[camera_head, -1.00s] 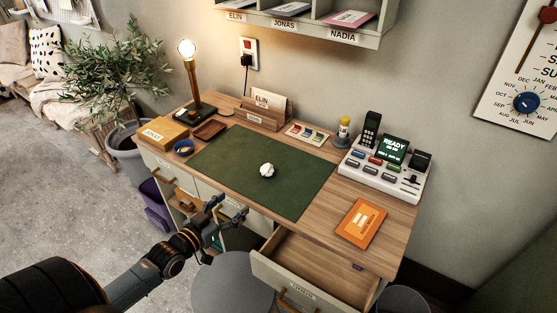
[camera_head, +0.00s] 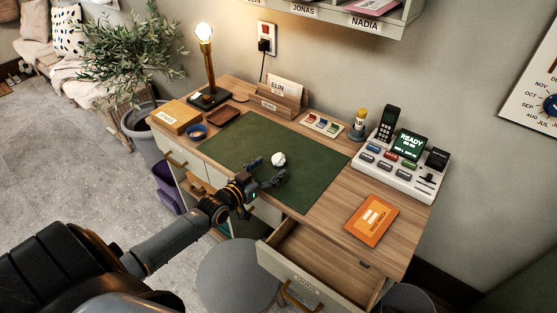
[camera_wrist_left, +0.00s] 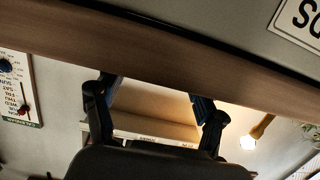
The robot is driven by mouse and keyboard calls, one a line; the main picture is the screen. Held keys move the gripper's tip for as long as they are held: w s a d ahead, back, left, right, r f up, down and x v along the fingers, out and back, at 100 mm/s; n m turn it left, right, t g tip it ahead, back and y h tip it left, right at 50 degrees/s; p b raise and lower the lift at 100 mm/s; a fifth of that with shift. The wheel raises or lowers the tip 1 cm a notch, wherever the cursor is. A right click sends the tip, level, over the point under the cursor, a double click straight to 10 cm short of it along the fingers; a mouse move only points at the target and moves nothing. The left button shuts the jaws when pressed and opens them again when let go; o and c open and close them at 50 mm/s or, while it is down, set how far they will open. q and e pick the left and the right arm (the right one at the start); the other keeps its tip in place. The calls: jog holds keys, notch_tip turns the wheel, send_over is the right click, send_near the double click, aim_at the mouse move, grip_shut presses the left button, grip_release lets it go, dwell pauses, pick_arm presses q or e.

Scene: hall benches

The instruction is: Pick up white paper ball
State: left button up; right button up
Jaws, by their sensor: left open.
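The white paper ball (camera_head: 278,159) is a small crumpled lump on the dark green desk mat (camera_head: 232,152), near its middle. My left gripper (camera_head: 275,178) is open and empty. In the head view it appears just below the ball, by the front edge of the mat, with a small gap between them. In the left wrist view its two dark fingers (camera_wrist_left: 157,108) stand apart with no ball seen between them; that view is upside down and shows a wooden edge and the wall shelf. My right gripper is not in view.
An open drawer (camera_head: 285,279) juts out at the desk's front right, beside a round grey stool (camera_head: 238,275). An orange envelope (camera_head: 371,220) and a button console (camera_head: 399,168) are at the right. A lamp (camera_head: 206,70), card holder (camera_head: 277,102) and blue bowl (camera_head: 197,131) stand behind and left.

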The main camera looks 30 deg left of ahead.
aim_at(274, 164)
pick_arm(q)
jog(key=w, duration=0.3)
jog(key=shift+w+f, duration=0.3)
jog(key=shift+w, duration=0.25)
jog(key=shift+c, duration=0.6)
jog(key=c, duration=0.7)
jog(key=shift+o, duration=0.2)
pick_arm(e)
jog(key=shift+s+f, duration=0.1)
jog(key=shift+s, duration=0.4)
pick_arm(q)
jog(key=shift+r, duration=0.1)
